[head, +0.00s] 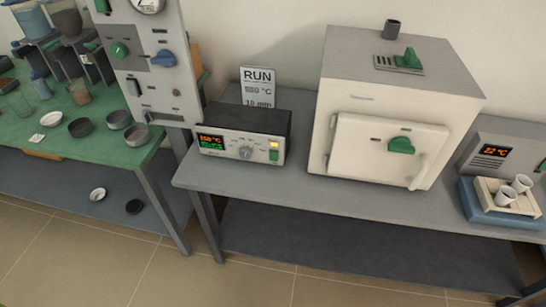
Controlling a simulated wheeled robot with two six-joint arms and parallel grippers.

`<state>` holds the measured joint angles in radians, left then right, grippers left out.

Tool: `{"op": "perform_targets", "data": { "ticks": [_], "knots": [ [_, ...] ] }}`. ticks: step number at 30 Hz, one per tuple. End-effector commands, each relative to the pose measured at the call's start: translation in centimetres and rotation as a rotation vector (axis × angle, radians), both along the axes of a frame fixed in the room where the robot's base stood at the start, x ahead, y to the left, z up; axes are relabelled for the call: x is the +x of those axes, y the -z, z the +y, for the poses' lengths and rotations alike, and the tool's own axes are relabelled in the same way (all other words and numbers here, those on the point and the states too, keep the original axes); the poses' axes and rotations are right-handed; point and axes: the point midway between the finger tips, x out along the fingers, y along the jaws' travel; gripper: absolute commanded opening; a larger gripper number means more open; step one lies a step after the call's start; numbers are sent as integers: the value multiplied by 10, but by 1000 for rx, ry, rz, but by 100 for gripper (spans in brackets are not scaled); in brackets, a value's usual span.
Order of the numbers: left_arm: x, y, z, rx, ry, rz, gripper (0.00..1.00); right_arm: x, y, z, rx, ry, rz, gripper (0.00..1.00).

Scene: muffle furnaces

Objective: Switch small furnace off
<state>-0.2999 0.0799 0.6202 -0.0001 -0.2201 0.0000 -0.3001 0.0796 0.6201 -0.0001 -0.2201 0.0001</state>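No furnace in view is labelled small. A white box furnace (360,150) stands on the grey bench, its door shut, with a green latch (401,145) on the door and a green part (409,58) on top. Left of it is a low control box (242,136) with a lit red and green display, a round knob (245,153), a lit amber lamp (274,143) and a small green switch (274,155). At the right edge a grey unit (490,135), cut off by the frame, shows lit orange digits. Neither of my grippers is in view.
A RUN sign (258,86) stands behind the control box. A tall grey panel (155,70) with green and blue knobs stands left. A blue tray (475,205) with two white cups is at the right. The green table (60,130) holds dishes and jars. The bench front is mostly clear.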

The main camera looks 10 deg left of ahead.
Motion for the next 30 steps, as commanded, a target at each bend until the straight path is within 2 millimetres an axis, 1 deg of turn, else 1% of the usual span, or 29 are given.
{"op": "perform_targets", "data": {
  "ticks": [1, 2, 12, 14, 30],
  "knots": [
    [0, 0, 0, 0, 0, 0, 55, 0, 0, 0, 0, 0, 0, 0],
    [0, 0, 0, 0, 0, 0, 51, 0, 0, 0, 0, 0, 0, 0],
    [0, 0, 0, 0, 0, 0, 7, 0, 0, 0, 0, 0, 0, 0],
    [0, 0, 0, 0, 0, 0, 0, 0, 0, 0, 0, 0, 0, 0],
    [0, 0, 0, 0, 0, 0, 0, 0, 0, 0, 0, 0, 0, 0]
  ]
}}
